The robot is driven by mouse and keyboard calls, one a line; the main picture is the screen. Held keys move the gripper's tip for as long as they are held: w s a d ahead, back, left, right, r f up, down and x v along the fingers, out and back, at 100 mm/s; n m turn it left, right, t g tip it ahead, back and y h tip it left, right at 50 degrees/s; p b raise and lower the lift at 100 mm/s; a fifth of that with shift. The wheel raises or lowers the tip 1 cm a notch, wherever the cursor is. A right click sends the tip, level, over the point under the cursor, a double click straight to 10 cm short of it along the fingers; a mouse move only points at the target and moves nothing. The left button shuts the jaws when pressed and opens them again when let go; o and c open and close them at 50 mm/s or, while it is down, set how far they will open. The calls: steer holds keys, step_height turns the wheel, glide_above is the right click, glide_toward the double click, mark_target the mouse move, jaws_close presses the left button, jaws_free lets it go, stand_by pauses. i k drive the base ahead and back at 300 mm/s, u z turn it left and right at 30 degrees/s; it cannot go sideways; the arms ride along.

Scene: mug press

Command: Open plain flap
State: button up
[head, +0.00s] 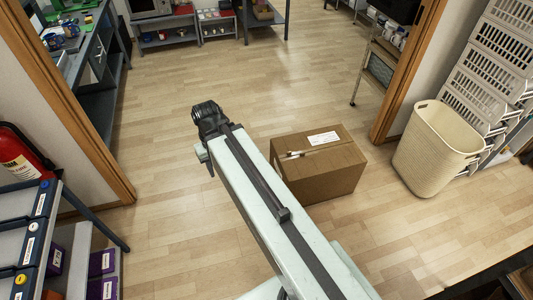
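My arm reaches out over the floor from the bottom of the head view. The dark end of my gripper (207,112) is in the open space left of the box, and its fingers cannot be made out. A closed brown cardboard box (335,172) with a white label stands on the floor, partly behind my arm. At the lower left is a rack (30,225) with grey sloped panels and dark blue edges carrying labels and round markers. I cannot tell which part is the plain flap. My gripper is apart from the rack.
A cream basket (436,150) stands at the right beside stacked white crates (490,75). A red extinguisher (20,158) is at the left. Purple boxes (103,262) sit beside the rack. A wide wood-framed doorway opens ahead onto clear floor (250,80).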

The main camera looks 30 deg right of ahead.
mark_target(304, 165)
steer(key=u, duration=0.25)
steer(key=i, duration=1)
steer(key=z, duration=0.05)
